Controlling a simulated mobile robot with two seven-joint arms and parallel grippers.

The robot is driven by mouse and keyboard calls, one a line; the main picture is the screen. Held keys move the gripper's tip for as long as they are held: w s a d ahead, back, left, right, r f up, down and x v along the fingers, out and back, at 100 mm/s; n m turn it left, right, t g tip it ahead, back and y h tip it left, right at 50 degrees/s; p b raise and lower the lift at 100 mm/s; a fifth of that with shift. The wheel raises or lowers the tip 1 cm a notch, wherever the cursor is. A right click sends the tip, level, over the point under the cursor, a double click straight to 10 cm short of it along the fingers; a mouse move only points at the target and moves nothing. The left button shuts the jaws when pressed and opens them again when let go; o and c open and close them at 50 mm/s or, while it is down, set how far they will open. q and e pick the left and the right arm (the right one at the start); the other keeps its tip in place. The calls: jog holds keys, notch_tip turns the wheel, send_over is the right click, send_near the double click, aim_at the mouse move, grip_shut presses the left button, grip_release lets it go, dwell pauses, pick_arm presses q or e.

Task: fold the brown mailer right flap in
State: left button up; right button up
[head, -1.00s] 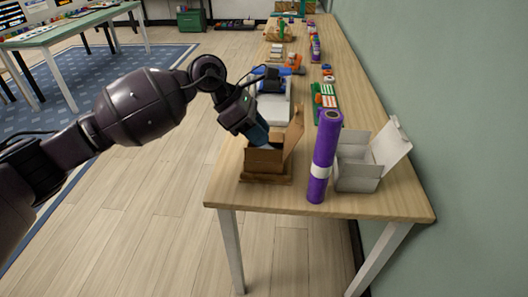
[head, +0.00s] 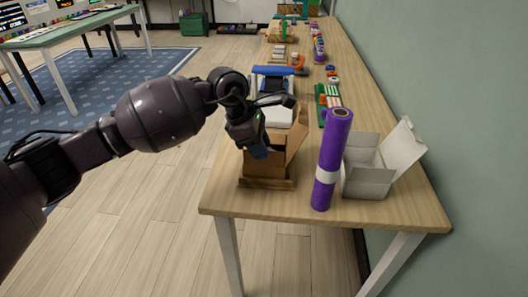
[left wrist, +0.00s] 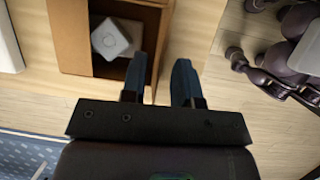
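The brown mailer (head: 262,170) is an open cardboard box near the front end of the long table. A tall brown panel (head: 297,138) stands up at its right side in the head view. My left gripper (head: 258,150) is low over the mailer's opening. In the left wrist view its two blue fingers (left wrist: 160,82) are apart with nothing clearly between them. One finger overlaps the box edge; contact cannot be told. My right gripper is not in view.
A purple roll (head: 327,165) with a white band stands close to the mailer's right. An open white box (head: 368,180) is beside it, near the wall. A blue and white device (head: 273,85) and a green and white striped item (head: 328,105) are farther back. The table's front edge is near.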

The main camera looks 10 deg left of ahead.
pick_arm(q)
jog(key=shift+x, duration=1)
jog(key=shift+c, duration=0.3)
grip_shut()
